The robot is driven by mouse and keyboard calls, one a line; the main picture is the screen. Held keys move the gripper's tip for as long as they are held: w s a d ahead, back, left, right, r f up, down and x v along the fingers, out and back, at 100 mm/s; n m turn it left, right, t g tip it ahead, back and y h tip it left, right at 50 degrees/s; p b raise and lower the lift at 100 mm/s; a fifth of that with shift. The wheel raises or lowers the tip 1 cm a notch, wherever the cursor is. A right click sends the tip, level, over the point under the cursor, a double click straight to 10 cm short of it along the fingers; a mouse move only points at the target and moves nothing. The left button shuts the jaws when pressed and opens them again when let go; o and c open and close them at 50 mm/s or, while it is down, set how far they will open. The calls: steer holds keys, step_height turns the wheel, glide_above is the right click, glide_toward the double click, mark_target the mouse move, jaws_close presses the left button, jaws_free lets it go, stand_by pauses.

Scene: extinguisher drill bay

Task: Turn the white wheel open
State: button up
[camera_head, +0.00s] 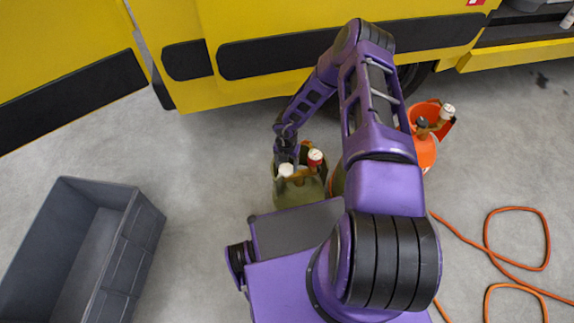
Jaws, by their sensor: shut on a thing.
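A white wheel (286,170) sits on top of an olive-green cylinder (300,194) standing on the floor, left of the middle of the view. A red knob with a pale top (315,158) sits beside it, to the right. My gripper (286,157) reaches down from above, just behind the white wheel, and is shut on it as far as I can see. The fingertips are small and dark here, so the exact contact is hard to make out. The turn of the wheel cannot be read from this view.
An orange cylinder (425,153) with a white-topped knob (447,111) stands to the right, partly behind my arm. A grey crate (142,236) is at the left. An orange hose (516,286) lies at the right. A yellow vehicle (270,22) stands behind.

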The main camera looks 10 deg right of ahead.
steer(key=n, duration=0.5)
steer(key=shift+a+n, duration=0.1)
steer(key=shift+n, duration=0.2)
steer(key=n, duration=0.6)
steer(key=shift+a, duration=0.1)
steer(key=n, duration=0.5)
steer(key=shift+a+n, duration=0.1)
steer(key=shift+n, duration=0.3)
steer(key=n, duration=0.5)
steer(key=shift+s+n, duration=0.2)
steer(key=shift+n, duration=0.2)
steer(key=o, duration=1.4)
steer(key=shift+r, duration=0.1)
